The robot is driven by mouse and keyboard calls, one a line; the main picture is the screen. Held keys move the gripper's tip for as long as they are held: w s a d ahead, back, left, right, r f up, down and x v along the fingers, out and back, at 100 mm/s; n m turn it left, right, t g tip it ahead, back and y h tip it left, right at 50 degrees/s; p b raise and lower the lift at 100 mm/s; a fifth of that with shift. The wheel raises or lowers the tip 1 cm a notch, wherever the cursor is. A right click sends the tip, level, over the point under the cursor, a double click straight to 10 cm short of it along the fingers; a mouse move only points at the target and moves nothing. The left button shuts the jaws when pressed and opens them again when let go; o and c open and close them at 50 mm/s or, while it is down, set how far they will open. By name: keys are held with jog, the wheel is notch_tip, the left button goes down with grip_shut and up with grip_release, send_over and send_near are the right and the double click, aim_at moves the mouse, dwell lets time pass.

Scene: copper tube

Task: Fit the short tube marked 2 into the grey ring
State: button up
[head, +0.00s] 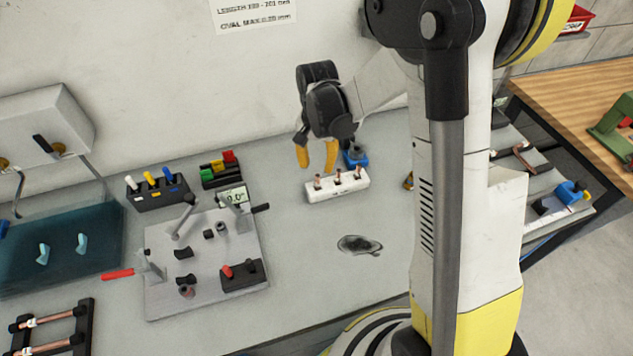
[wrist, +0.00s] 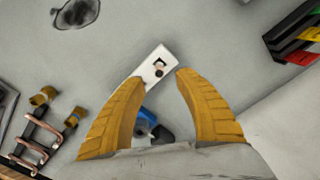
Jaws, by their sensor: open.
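A white block (head: 337,191) stands on the bench with three short copper tubes upright in it, one of them in the middle (head: 338,178). Their number marks are too small to read, so I cannot tell which is 2. My gripper (head: 317,157) is open and empty, fingers pointing down, above and behind the block. In the wrist view the white block (wrist: 165,57) shows just beyond and between the fingertips (wrist: 160,77), with one tube end (wrist: 158,71) visible. A small round grey piece (head: 187,291) on the fixture plate may be the grey ring; I cannot be sure.
A blue tool (head: 354,156) stands behind the block. Black holders with coloured pieces (head: 220,172) stand to its left. A dark stain (head: 359,245) marks otherwise clear bench in front.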

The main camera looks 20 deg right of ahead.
aim_at(318, 176)
notch_tip(318, 176, down, 7)
jog(key=shift+d+r+b, duration=0.1)
jog(key=shift+r+b, duration=0.05)
jog(key=shift+b, duration=0.5)
grip_shut()
